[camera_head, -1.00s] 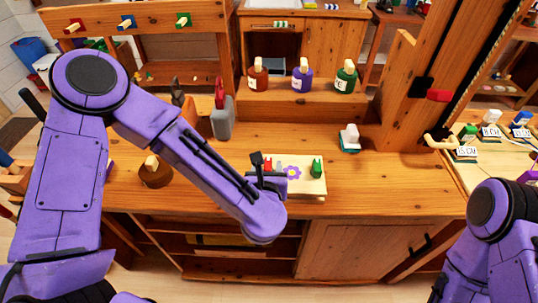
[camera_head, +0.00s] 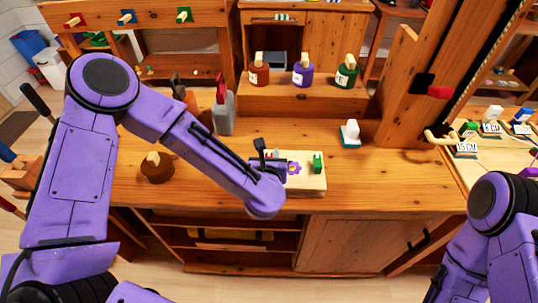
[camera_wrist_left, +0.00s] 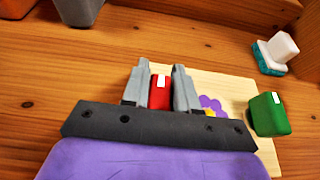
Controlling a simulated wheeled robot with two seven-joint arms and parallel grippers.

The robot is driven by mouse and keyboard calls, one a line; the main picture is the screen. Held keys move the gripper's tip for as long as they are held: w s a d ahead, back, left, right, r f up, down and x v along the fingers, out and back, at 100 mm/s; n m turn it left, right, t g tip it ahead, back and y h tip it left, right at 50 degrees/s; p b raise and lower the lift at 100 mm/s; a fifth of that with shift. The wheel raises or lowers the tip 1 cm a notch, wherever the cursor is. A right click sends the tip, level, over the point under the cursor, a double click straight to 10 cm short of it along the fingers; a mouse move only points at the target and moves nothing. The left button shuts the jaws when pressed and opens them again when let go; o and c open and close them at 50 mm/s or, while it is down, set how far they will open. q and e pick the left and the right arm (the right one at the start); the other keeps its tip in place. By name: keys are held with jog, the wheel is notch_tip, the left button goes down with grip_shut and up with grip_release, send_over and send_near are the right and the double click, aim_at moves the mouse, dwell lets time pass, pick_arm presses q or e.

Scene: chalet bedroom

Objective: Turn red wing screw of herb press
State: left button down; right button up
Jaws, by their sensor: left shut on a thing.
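The herb press (camera_head: 311,183) is a pale wooden board lying on the workbench, with a purple flower (camera_head: 294,168) on top. A green wing screw (camera_head: 317,163) stands at its right side and also shows in the left wrist view (camera_wrist_left: 268,115). The red wing screw (camera_wrist_left: 160,92) sits between the grey fingers of my left gripper (camera_wrist_left: 160,86), which is shut on it. My right gripper is out of view.
A teal-based white block (camera_head: 350,134) stands behind the press to the right. A brown round object (camera_head: 156,168) and a grey item with a red top (camera_head: 223,110) stand to the left. Several labelled bottles (camera_head: 303,74) line the shelf behind. Bench right of the press is clear.

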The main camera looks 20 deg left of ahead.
aim_at(292, 173)
pick_arm(q)
jog(key=shift+m+h, duration=0.4)
jog(key=shift+d+f+m+h+b, duration=0.1)
jog(key=shift+m+h+b, duration=0.45)
jog(key=shift+m+h, duration=0.55)
jog(key=m+h, duration=0.2)
jog(key=h, duration=0.1)
jog(key=m+h+b, duration=0.1)
jog(key=shift+d, duration=0.25)
jog(key=m+g+h, duration=0.1)
jog(key=m+h, duration=0.1)
jog(key=m+g+h+b, duration=0.1)
jog(key=m+h, duration=0.1)
jog(key=m+g+h+b, duration=0.1)
jog(key=m+g+h, duration=0.1)
jog(key=shift+s+d+m+h, duration=0.2)
jog(key=shift+d+m+h, duration=0.1)
jog(key=shift+d+m, duration=0.1)
jog(key=m+g, duration=0.1)
jog(key=m+g+h, duration=0.1)
jog(key=shift+s+d+m+h, duration=0.1)
jog(key=shift+s+m+h, duration=0.05)
jog(key=shift+m+h, duration=0.15)
jog(key=m+g, duration=0.1)
jog(key=g+h, duration=0.1)
jog(key=shift+s+d+r+m+g+p, duration=0.1)
jog(key=shift+s+r+m+g+p, duration=0.1)
jog(key=shift+m+g+p, duration=0.15)
jog(key=shift+s+f+m+g, duration=0.1)
jog(key=shift+m+g, duration=0.55)
